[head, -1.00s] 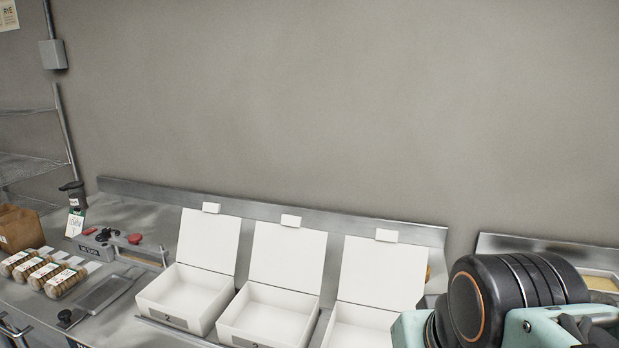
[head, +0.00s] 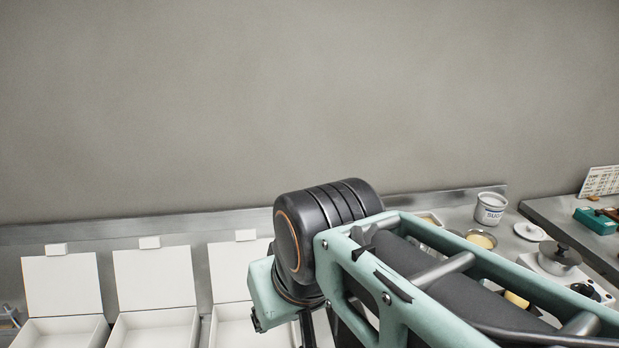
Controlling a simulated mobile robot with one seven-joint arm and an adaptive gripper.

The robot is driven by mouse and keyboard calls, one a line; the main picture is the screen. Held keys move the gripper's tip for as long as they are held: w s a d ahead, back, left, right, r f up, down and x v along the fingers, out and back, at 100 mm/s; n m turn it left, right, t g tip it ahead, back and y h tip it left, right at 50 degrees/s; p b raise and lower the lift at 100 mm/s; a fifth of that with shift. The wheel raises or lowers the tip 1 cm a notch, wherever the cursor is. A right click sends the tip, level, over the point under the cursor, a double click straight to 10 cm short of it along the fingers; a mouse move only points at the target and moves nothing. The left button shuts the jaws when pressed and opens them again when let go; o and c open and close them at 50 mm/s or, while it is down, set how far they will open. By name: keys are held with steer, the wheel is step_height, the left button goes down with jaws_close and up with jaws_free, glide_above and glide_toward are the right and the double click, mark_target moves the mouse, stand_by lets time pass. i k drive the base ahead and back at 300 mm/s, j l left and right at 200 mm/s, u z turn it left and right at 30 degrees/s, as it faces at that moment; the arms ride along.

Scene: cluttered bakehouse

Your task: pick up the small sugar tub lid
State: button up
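The sugar tub (head: 491,208) is a white tub with dark lettering, standing open on the steel counter at the right of the head view. A round white lid with a small knob (head: 530,231) lies flat on the counter, to the right of the tub and apart from it. My arm crosses the lower middle and right of the view. My gripper is not in the frame, so its state and its distance from the lid do not show.
Three open white boxes (head: 62,285) stand at the left. A metal bowl with pale yellow contents (head: 481,240) is beside the tub. A pot (head: 559,256) on a white base stands near the lid. A green box (head: 596,220) and a printed card (head: 600,181) are at far right.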

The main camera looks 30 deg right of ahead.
mark_target(529, 231)
steer(key=z, duration=2.3)
steer(key=i+l, duration=0.35)
steer(key=i+l+u, duration=0.1)
steer(key=i+l, duration=0.65)
steer(key=l, duration=0.2)
steer(key=i+l+u, duration=0.1)
steer(key=i+l, duration=0.55)
steer(key=l, duration=0.3)
steer(key=i+l, duration=0.35)
steer(key=l, duration=0.15)
steer(key=j+u, duration=0.05)
